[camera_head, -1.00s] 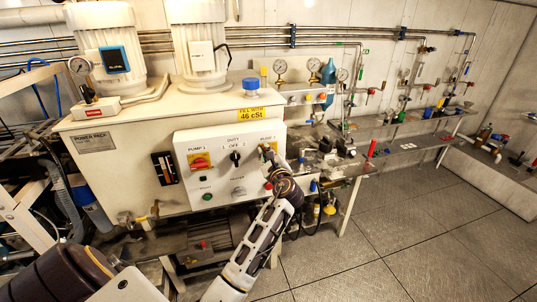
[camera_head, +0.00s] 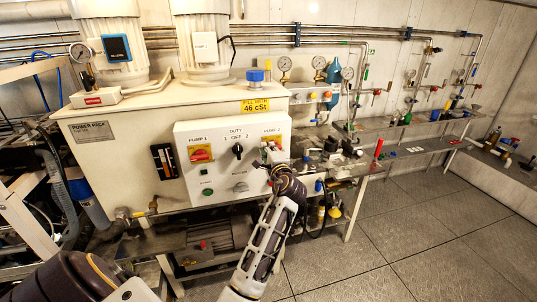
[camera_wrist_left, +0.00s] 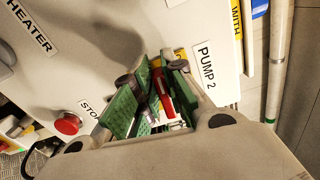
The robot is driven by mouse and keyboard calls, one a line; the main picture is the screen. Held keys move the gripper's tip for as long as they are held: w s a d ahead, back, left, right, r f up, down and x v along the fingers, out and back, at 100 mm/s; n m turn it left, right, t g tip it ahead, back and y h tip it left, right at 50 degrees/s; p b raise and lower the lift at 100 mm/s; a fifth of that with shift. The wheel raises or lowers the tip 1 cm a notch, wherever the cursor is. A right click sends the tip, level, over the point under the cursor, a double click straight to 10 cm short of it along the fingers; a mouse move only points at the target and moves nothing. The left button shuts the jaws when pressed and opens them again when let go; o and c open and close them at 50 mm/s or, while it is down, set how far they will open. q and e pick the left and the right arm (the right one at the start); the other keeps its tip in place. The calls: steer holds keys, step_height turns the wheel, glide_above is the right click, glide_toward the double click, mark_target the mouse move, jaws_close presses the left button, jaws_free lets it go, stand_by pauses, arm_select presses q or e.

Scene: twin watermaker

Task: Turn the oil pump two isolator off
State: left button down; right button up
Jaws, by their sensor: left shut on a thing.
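The white control panel (camera_head: 215,165) is on the front of the power pack tank. The pump 2 isolator, a red handle (camera_wrist_left: 161,92) on a yellow plate, sits beside the "PUMP 2" label (camera_wrist_left: 206,63). My left gripper (camera_head: 270,156) is at this isolator and covers most of it in the head view. In the wrist view the green pads of my left gripper (camera_wrist_left: 147,100) are closed around the red handle. The handle's exact setting is hard to tell. My right gripper is not in view.
The pump 1 isolator (camera_head: 201,153), the black duty selector (camera_head: 238,150) and the green start button (camera_head: 207,192) are on the same panel. A red stop button (camera_wrist_left: 68,123) is close to my left gripper. Open floor (camera_head: 400,230) lies to the right.

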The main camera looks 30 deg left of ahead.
arm_select(q)
steer(key=shift+f+n+b, duration=0.3)
steer(key=shift+n+b, duration=0.2)
steer(key=shift+n, duration=0.2)
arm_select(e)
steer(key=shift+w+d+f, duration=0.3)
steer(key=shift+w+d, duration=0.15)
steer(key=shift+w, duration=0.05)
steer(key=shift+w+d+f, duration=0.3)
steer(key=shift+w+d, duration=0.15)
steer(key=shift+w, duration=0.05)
